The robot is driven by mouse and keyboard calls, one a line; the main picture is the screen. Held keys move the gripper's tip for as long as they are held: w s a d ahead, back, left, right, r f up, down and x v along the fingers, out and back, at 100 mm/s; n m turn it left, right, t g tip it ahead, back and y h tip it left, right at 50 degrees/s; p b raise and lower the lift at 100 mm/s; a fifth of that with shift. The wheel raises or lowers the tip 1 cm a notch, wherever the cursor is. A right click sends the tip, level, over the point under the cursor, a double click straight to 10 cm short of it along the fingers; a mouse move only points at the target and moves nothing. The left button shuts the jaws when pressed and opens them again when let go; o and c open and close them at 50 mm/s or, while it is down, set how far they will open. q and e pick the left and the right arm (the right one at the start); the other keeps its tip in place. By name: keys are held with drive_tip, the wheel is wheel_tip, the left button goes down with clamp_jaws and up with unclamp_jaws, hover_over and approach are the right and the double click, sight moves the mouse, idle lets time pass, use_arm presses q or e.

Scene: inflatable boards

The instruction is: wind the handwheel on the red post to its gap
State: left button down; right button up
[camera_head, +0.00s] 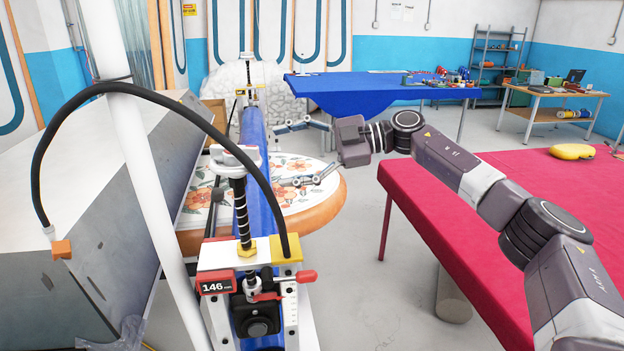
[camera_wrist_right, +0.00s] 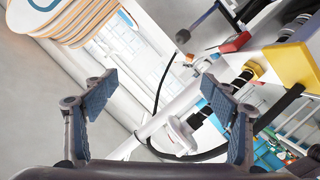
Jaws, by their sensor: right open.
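The near post (camera_head: 278,323) carries a red display (camera_head: 215,283) reading 146 and red levers. Its pale handwheel (camera_head: 235,157) sits on top of a black threaded rod (camera_head: 241,212) above a yellow nut. My right gripper (camera_head: 278,155) is open and empty, to the right of the handwheel and apart from it, its fingers pointing left. In the right wrist view, the handwheel (camera_wrist_right: 181,133) shows beyond the open fingers, nearer the right finger. The yellow block (camera_wrist_right: 293,65) is at the right there. My left gripper is out of view.
A black hose (camera_head: 150,88) arches over the post, beside a white pole (camera_head: 145,190). A blue beam (camera_head: 249,130) runs back to a second post with a yellow display. A round floral board (camera_head: 290,197) lies behind. A red table (camera_head: 435,210) stands right.

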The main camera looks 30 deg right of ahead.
drive_tip(key=w+d+f+m+t+h, duration=0.2)
drive_tip(key=w+d+f+m+t, duration=0.2)
drive_tip(key=d+f, duration=0.4)
wheel_tip(320, 180, down, 2)
drive_tip(key=shift+w+d+f+t, duration=0.1)
drive_tip(key=shift+w+d+t, duration=0.3)
drive_tip(key=shift+w+t, duration=0.2)
